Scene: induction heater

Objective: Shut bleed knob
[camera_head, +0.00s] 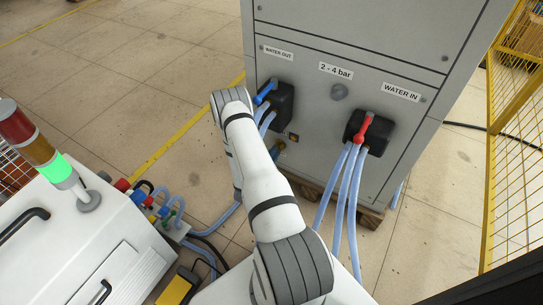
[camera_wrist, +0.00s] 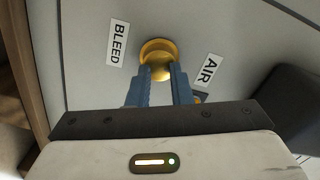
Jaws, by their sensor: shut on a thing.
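The bleed knob (camera_wrist: 158,52) is a round yellow-brass knob on the grey cabinet panel, seen in the wrist view beside a label reading BLEED (camera_wrist: 117,43). My gripper (camera_wrist: 160,72) has its two blue-grey fingers closed on the knob from below in the picture. The fingertips cover part of the knob, and its turn position cannot be told. In the head view my arm stretches towards the cabinet, and the gripper is hidden behind it.
An AIR label (camera_wrist: 209,69) sits right of the knob. In the head view the grey cabinet (camera_head: 330,120) carries a blue lever (camera_head: 265,92), a red lever (camera_head: 367,128) and pale blue hoses (camera_head: 345,195). A white machine (camera_head: 80,240) stands left, a yellow mesh fence (camera_head: 515,130) right.

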